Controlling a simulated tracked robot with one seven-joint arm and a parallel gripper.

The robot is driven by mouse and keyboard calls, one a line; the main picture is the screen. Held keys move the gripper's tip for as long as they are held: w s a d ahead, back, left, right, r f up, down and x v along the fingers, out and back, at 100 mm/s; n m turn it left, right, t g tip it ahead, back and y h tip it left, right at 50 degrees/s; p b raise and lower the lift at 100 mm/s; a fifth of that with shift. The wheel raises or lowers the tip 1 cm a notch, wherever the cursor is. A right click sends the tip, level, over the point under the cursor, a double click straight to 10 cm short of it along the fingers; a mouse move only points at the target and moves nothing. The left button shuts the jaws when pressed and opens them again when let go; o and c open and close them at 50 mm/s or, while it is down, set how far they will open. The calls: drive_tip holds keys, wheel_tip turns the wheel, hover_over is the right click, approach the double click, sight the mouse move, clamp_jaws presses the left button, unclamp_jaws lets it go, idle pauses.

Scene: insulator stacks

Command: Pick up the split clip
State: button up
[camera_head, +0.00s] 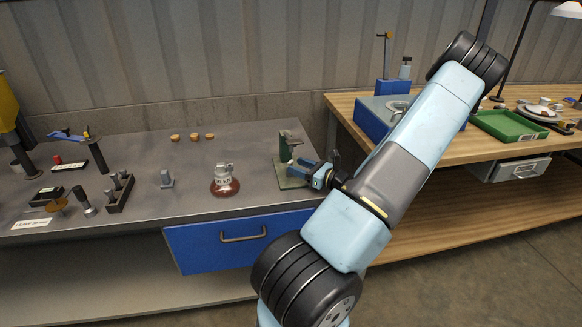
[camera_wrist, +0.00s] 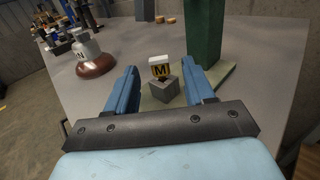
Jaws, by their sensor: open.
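A small white-topped piece with a yellow and black "M" face (camera_wrist: 160,70) sits over a grey block (camera_wrist: 165,92) in the wrist view. It is likely the split clip, but I cannot tell for sure. The block stands on the green base of a green post stand (camera_wrist: 203,32), which also shows in the head view (camera_head: 290,138). My gripper (camera_wrist: 160,74) is open, with its blue fingers on either side of the marked piece and no clear contact. In the head view my gripper (camera_head: 294,169) is low beside the stand, and the piece is too small to make out.
A brown-bottomed insulator (camera_head: 225,186) stands left of my gripper. The green post rises close behind and right of the fingers. Several small tan pieces (camera_head: 193,137) lie at the back of the grey bench (camera_head: 150,205). A green tray (camera_head: 508,125) is on the wooden bench at right.

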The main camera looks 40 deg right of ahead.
sight(292, 164)
drive_tip(key=shift+x, duration=2.9)
drive_tip(key=shift+s, duration=0.1)
clamp_jaws()
